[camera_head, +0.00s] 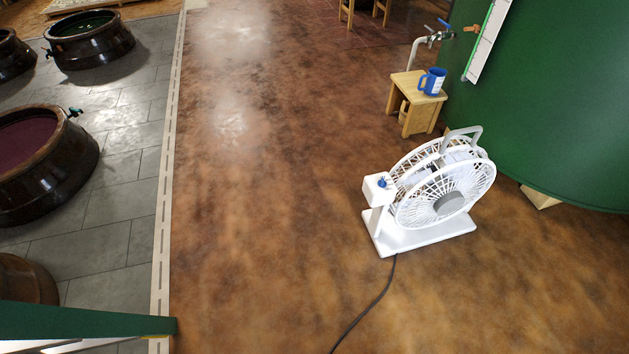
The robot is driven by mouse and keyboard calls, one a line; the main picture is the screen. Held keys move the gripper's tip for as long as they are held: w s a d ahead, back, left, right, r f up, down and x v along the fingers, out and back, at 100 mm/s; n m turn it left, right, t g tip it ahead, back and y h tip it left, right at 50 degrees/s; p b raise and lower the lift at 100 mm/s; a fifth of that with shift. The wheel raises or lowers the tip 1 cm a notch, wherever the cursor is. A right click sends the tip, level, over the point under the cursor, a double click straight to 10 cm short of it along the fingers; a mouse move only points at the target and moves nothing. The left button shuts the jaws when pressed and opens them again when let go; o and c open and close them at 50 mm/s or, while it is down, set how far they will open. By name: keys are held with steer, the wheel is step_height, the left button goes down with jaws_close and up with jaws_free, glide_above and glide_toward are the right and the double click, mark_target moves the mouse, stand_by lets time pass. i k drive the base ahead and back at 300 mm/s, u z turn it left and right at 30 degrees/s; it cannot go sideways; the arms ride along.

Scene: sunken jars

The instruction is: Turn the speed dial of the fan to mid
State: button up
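A white fan (444,185) stands upright on its flat white base (430,235) on the brown floor, right of the middle. A small white box sits at its left side and carries a blue speed dial (382,183). The dial is too small to tell its setting. A grey handle (462,137) arches over the fan's top. My gripper is not in view.
A black cord (368,308) runs from the fan toward the bottom edge. A wooden stool (417,98) with a blue mug (432,82) stands behind the fan, by a large green tank (570,100). Dark jars (45,165) stand at left. The floor left of the fan is clear.

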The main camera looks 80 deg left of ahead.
mark_target(381, 183)
steer(key=u, duration=2.95)
steer(key=i, duration=1.3)
steer(key=z, duration=0.55)
